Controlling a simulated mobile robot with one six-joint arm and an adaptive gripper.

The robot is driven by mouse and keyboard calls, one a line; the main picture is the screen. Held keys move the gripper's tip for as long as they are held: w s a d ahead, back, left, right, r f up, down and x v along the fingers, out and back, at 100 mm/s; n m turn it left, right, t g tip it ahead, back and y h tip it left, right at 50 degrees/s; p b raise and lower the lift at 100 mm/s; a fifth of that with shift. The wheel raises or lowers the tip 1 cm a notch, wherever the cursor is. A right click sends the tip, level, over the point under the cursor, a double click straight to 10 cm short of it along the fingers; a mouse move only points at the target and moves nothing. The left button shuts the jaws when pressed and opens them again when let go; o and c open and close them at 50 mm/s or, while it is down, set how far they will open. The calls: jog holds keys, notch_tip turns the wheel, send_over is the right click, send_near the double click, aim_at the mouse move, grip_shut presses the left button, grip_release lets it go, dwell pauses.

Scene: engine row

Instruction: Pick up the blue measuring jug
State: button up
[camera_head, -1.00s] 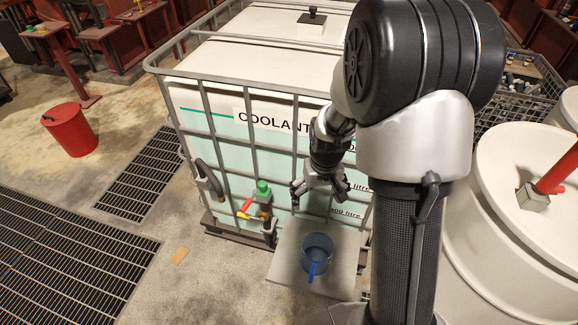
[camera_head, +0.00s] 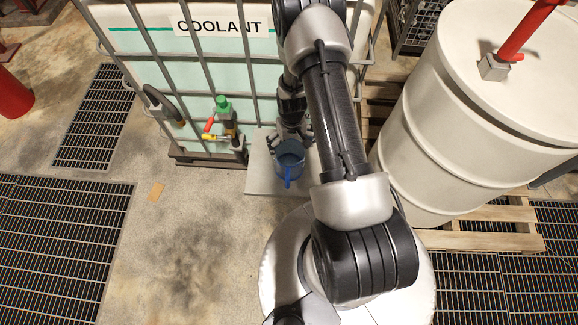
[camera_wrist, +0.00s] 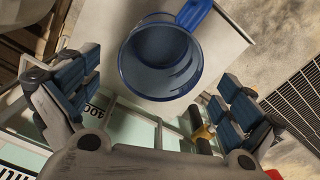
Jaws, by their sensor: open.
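The blue measuring jug (camera_head: 289,163) stands upright on a pale grey slab (camera_head: 262,180) in front of the coolant tank. Its handle points toward the bottom of the head view. In the wrist view the open mouth of the jug (camera_wrist: 160,58) shows, with the handle at the top right. My gripper (camera_head: 292,137) is just behind the jug in the head view, close to its far rim. In the wrist view my gripper (camera_wrist: 155,85) is open and empty, its blue-padded fingers to either side below the jug.
The caged coolant tank (camera_head: 160,75) stands behind the slab, with a green-capped valve (camera_head: 223,112) projecting from its front. A white drum (camera_head: 470,110) on a wooden pallet (camera_head: 490,235) stands at the right. Open concrete floor (camera_head: 190,240) lies at the left, beside floor grates (camera_head: 60,240).

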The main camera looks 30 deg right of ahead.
notch_tip(320, 180, down, 7)
jog(key=b, duration=0.2)
jog(key=shift+a, duration=0.2)
jog(key=shift+c, duration=0.2)
jog(key=c, duration=1.2)
